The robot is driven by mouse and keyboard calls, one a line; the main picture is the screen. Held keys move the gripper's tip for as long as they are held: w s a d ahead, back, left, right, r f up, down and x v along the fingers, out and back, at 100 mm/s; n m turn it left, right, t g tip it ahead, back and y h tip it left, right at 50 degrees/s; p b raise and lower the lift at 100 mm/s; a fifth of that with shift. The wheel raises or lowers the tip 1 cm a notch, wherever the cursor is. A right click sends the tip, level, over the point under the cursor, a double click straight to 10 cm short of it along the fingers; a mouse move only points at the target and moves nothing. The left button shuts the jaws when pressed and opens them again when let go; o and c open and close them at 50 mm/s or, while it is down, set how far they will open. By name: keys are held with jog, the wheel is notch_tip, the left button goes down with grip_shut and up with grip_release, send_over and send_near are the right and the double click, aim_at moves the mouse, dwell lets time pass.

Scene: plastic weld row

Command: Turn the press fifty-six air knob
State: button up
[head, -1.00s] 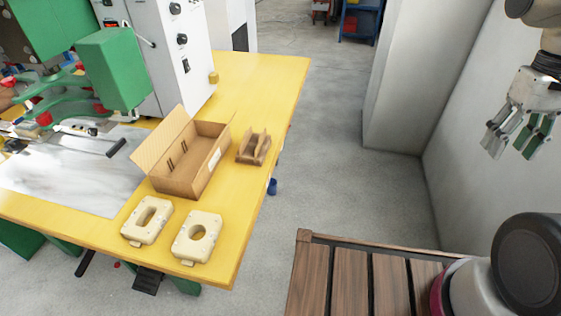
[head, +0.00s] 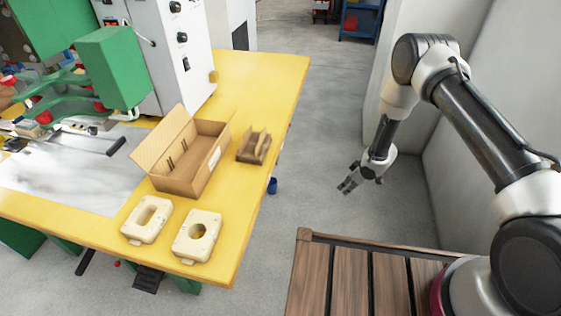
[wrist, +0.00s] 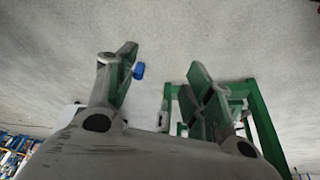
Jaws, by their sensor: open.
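A small blue knob-like piece (head: 272,186) is at the right side of the yellow table, just below its top. It also shows in the wrist view as a small blue piece (wrist: 139,70) beside the left finger, apparently beyond it. The white press cabinet (head: 180,70) carries black knobs (head: 182,37) on its front. I can read no number, so I cannot tell for certain which is the air knob. My gripper (head: 347,186) is open and empty over the floor, right of the blue piece and apart from it.
The yellow table (head: 262,90) holds an open cardboard box (head: 205,160), a brown holder (head: 253,148) and two cream blocks (head: 147,220). A brown slatted surface (head: 340,285) is at the front. Grey floor (head: 310,130) lies clear between table and wall.

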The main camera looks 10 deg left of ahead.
jog(key=s+a+f+n+y, duration=0.2)
jog(key=a+f+y, duration=0.35)
jog(key=a, duration=0.45)
jog(key=n+g+y, duration=0.2)
jog(key=n+y, duration=0.2)
jog(key=y, duration=0.5)
send_near(278, 160)
jog(key=a, duration=0.9)
jog(key=shift+w+a+f, duration=0.1)
jog(key=shift+w, duration=0.15)
jog(key=c, duration=1)
